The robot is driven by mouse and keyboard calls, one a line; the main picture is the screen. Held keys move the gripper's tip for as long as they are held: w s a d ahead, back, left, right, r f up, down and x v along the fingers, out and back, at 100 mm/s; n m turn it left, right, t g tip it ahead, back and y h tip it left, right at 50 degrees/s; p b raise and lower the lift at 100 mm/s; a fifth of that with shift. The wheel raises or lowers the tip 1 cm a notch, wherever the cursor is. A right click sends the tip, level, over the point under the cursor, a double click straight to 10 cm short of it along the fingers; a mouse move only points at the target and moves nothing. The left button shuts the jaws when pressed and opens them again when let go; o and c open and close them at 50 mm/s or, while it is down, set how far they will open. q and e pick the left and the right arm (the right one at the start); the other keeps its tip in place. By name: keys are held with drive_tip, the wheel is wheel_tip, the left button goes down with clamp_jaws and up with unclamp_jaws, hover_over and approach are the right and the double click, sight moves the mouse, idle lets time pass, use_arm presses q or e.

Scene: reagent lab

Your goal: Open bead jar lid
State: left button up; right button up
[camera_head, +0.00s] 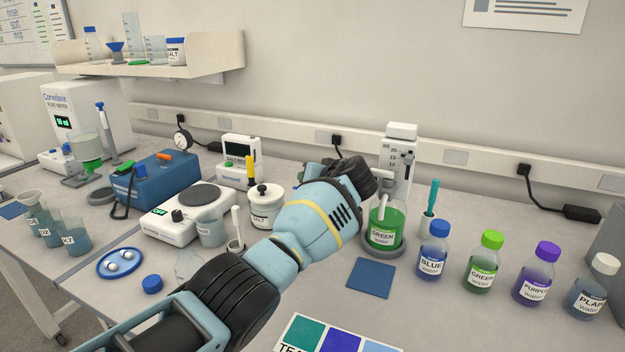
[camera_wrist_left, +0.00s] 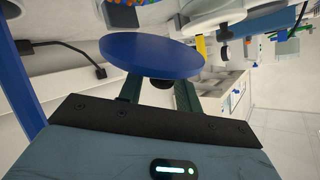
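In the left wrist view a large blue round lid (camera_wrist_left: 150,56) sits in front of my left gripper (camera_wrist_left: 160,90). A black knob (camera_wrist_left: 162,84) shows at the lid's lower edge, between the two dark fingers. The fingertips are hidden by the lid, and the gripper appears shut on it by the knob. No jar shows attached to the lid. In the head view my left arm reaches in to the middle, and its wrist covers the gripper and lid. I cannot make out a bead jar. My right gripper shows in neither view.
Blue (camera_head: 433,256), green (camera_head: 482,268), purple (camera_head: 536,281) and plain (camera_head: 588,292) bottles line the right.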

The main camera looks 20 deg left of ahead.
use_arm(q)
drive_tip(key=shift+o, duration=0.4)
wheel_tip(320, 180, up, 4)
drive_tip(key=shift+f, duration=0.15)
drive_tip(key=shift+s+d, duration=0.2)
drive_tip(key=shift+s, duration=0.2)
drive_tip(key=shift+s+d+r+p, duration=0.2)
drive_tip(key=shift+s+p, duration=0.2)
drive_tip(key=shift+s, duration=0.2)
drive_tip(key=s+d+p, duration=0.1)
drive_tip(key=s+d, duration=0.1)
drive_tip(key=s, duration=0.4)
drive_tip(key=s+d+p, duration=0.1)
drive_tip(key=s+d, duration=0.1)
drive_tip(key=s, duration=0.5)
drive_tip(key=shift+d+r, duration=0.25)
drive_tip(key=shift+r, duration=0.2)
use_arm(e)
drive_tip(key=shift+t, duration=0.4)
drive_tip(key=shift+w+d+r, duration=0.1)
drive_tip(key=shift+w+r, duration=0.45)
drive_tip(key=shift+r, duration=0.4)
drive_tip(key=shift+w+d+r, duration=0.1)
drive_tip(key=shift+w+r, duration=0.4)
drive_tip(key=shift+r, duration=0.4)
use_arm(q)
drive_tip(key=shift+s+f, duration=0.1)
